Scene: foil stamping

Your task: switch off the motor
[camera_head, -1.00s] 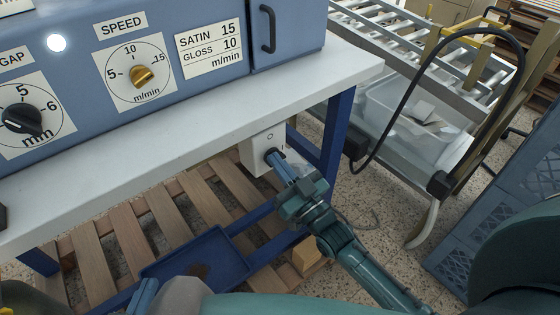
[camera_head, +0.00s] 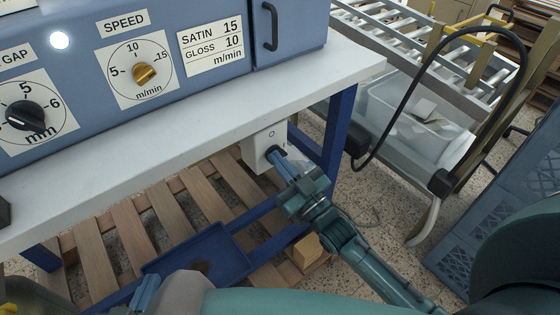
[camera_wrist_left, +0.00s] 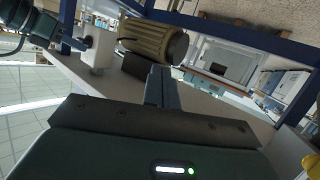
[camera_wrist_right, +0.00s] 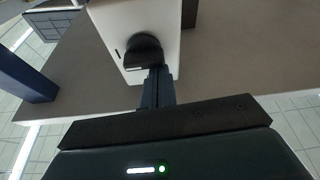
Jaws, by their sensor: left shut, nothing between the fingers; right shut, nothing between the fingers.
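A white switch box (camera_head: 257,151) hangs under the front edge of the machine table, with an O mark at its top. Its black knob (camera_wrist_right: 145,50) shows in the right wrist view and is partly covered by my fingers. My right gripper (camera_head: 277,160) is shut, its fingertips at the knob; I cannot tell whether they touch it. The knob's setting is unclear. The ribbed tan motor (camera_wrist_left: 153,41) shows in the left wrist view, beside the switch box (camera_wrist_left: 98,47). My left gripper (camera_head: 146,287) is shut and empty, low at the bottom of the head view.
The blue machine panel has a gap dial (camera_head: 25,116) and a speed dial (camera_head: 144,74). A blue table leg (camera_head: 336,135) stands right of the switch box. A blue tray (camera_head: 205,258) and wooden pallet (camera_head: 120,225) lie below. A roller conveyor (camera_head: 400,40) is at back right.

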